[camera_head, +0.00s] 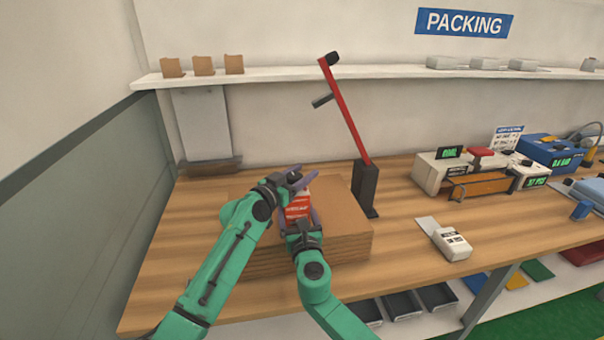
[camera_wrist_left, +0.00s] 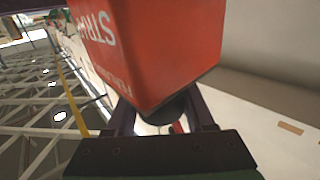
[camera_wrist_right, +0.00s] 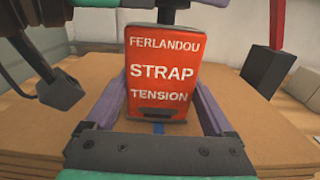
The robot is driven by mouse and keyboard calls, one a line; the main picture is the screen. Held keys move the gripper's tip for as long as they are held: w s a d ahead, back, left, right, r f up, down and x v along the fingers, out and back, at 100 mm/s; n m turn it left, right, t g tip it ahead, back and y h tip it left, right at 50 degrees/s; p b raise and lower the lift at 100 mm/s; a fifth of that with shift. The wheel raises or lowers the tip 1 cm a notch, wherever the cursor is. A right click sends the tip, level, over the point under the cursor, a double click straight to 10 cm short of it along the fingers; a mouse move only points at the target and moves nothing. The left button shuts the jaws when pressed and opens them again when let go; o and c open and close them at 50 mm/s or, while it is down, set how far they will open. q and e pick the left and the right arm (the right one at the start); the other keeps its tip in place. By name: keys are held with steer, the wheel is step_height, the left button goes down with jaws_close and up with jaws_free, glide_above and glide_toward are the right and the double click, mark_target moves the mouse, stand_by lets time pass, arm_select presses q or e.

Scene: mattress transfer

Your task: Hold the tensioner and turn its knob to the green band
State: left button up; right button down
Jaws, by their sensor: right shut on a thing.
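The tensioner (camera_head: 297,206) is a red box with white lettering, upright above the cardboard stack. In the right wrist view its front (camera_wrist_right: 161,75) reads "FERLANDOU STRAP TENSION". My right gripper (camera_head: 299,214) is shut on it, one purple finger on each side. My left gripper (camera_head: 298,178) is at the tensioner's top. In the left wrist view its fingers stand apart, with a dark round part, apparently the knob (camera_wrist_left: 176,112), between them below the red body (camera_wrist_left: 150,45). Contact with the knob cannot be told. The green band is not visible.
The cardboard stack (camera_head: 345,232) lies on the wooden table (camera_head: 410,200). A red lever on a dark post (camera_head: 367,190) stands close behind right. A white device (camera_head: 452,243) lies further right, before several boxes and machines. A shelf (camera_head: 380,73) runs along the wall.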

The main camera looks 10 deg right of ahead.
arm_select(q)
steer(key=shift+f, duration=0.15)
jaws_close()
steer(key=shift+m+g, duration=0.4)
steer(key=shift+m+g+h, duration=0.5)
steer(key=shift+g+h, duration=0.2)
steer(key=shift+g, duration=0.1)
steer(key=shift+s+d+m+g+h, duration=0.15)
steer(key=shift+s+m+g+h, duration=0.15)
steer(key=shift+m+g+h, duration=0.25)
steer(key=o, duration=1.3)
jaws_free()
steer(key=v, duration=1.2)
